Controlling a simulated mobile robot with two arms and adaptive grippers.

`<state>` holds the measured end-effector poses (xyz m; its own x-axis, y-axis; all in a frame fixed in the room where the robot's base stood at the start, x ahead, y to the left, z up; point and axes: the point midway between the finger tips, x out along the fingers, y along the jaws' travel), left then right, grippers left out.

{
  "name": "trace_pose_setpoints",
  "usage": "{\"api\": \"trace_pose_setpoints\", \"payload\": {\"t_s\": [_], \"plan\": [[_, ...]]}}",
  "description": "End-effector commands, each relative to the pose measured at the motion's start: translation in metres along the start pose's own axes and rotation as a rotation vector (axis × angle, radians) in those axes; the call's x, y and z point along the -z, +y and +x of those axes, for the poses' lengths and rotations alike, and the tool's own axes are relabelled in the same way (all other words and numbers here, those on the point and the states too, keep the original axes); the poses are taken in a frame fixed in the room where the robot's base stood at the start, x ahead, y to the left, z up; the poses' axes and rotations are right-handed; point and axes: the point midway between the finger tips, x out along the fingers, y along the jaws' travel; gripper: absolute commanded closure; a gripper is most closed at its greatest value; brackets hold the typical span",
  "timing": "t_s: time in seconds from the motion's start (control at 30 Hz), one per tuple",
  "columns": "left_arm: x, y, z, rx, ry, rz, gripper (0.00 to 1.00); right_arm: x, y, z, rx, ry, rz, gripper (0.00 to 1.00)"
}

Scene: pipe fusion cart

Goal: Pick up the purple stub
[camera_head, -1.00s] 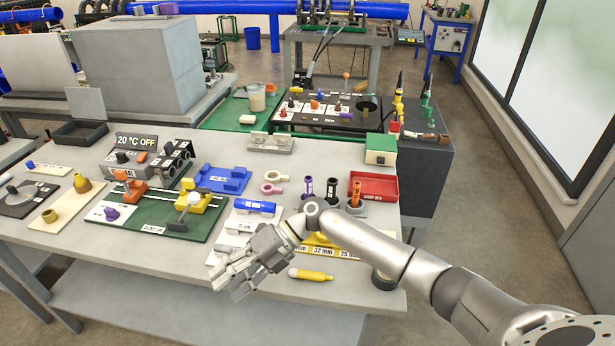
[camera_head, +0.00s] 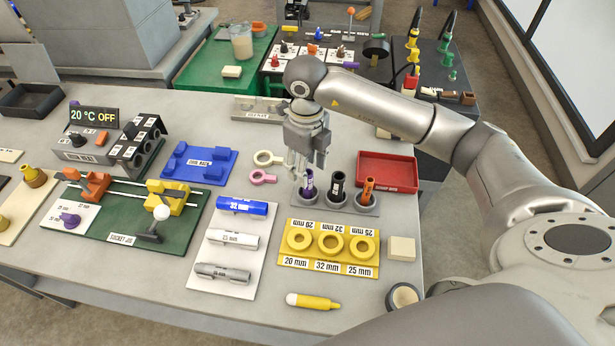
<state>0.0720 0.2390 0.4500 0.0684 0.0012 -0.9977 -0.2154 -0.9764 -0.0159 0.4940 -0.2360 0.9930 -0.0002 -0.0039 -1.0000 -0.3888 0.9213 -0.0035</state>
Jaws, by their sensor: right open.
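The purple stub (camera_head: 309,186) stands upright in the left cup of a grey stub holder (camera_head: 352,209), beside a black stub (camera_head: 337,187) and an orange stub (camera_head: 368,188). My right gripper (camera_head: 299,174) points down just above and slightly left of the purple stub's top. It is open, and its fingers overlap the stub's top edge in the picture; I cannot tell whether they touch it. My left gripper is not in view.
A red tray (camera_head: 388,171) stands behind the holder on the right. A yellow ring board (camera_head: 330,247) lies in front, with a yellow marker (camera_head: 312,301) nearer the table edge. Two rings, one cream (camera_head: 267,158) and one pink (camera_head: 262,177), lie left of the gripper.

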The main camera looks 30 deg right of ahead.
Motion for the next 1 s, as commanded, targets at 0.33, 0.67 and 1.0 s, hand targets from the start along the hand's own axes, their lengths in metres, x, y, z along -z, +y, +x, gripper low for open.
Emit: {"api": "trace_pose_setpoints", "payload": {"t_s": [0.33,0.67,1.0], "plan": [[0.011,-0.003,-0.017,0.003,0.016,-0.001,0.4,0.001,-0.001,0.032,-0.003,0.003,0.0,0.53],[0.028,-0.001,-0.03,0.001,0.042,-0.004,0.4,0.001,-0.003,0.071,-0.003,-0.001,0.0,0.53],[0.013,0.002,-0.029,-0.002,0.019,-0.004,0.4,0.0,-0.003,0.072,-0.003,-0.002,0.0,0.7]]}}
